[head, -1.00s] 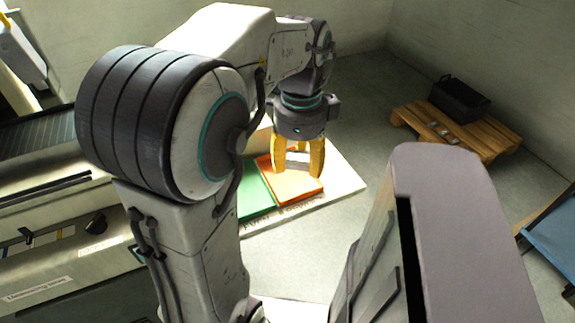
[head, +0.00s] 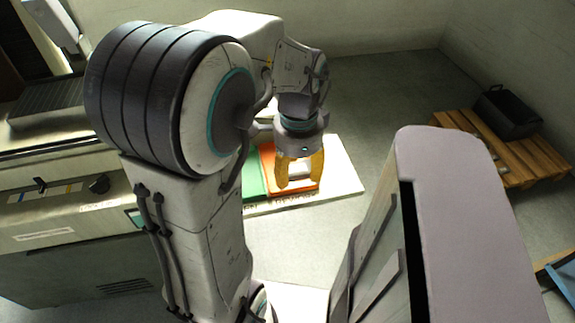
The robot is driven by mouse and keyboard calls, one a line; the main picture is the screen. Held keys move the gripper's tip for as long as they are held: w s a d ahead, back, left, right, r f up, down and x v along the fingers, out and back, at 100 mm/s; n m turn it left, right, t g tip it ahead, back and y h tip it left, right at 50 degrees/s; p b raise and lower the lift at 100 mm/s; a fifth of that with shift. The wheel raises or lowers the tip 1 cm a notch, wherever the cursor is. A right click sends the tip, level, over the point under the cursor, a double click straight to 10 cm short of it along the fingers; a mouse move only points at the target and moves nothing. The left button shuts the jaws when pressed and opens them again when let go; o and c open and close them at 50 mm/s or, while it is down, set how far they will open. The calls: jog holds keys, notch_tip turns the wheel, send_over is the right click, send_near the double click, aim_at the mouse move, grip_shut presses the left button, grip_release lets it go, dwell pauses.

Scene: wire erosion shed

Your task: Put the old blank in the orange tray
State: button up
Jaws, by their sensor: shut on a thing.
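My gripper (head: 299,184) points down over the orange tray (head: 268,158), its yellow fingers shut on a small grey metal block, the old blank (head: 300,170). The fingers partly cover the blank and the tray. I cannot tell whether the blank touches the tray floor or hangs a little above it. The orange tray lies on a pale board (head: 345,180), beside a green tray (head: 252,180) on its left. My arm hides much of the green tray.
A machine (head: 60,210) with a control panel stands at left. A wooden pallet (head: 540,155) with a black bin (head: 507,112) is at right. A blue thing (head: 562,285) shows at the lower right edge. Floor between board and pallet is clear.

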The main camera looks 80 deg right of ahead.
jog(key=w+d+f+p, duration=0.1)
jog(key=d+f, duration=0.1)
jog(key=d, duration=0.1)
jog(key=w+d+f+p, duration=0.1)
jog(key=d+f, duration=0.1)
jog(key=d, duration=0.2)
jog(key=w+d+f, duration=0.1)
jog(key=d+f, duration=0.1)
jog(key=d, duration=0.2)
jog(key=shift+w+f+p, duration=0.25)
jog(key=shift+f+p, duration=0.45)
jog(key=shift+f, duration=1.75)
jog(key=shift+f, duration=0.15)
jog(key=o, duration=0.9)
jog(key=shift+o, duration=0.2)
notch_tip(320, 180, up, 12)
jog(key=shift+a+r, duration=0.15)
jog(key=shift+r, duration=0.05)
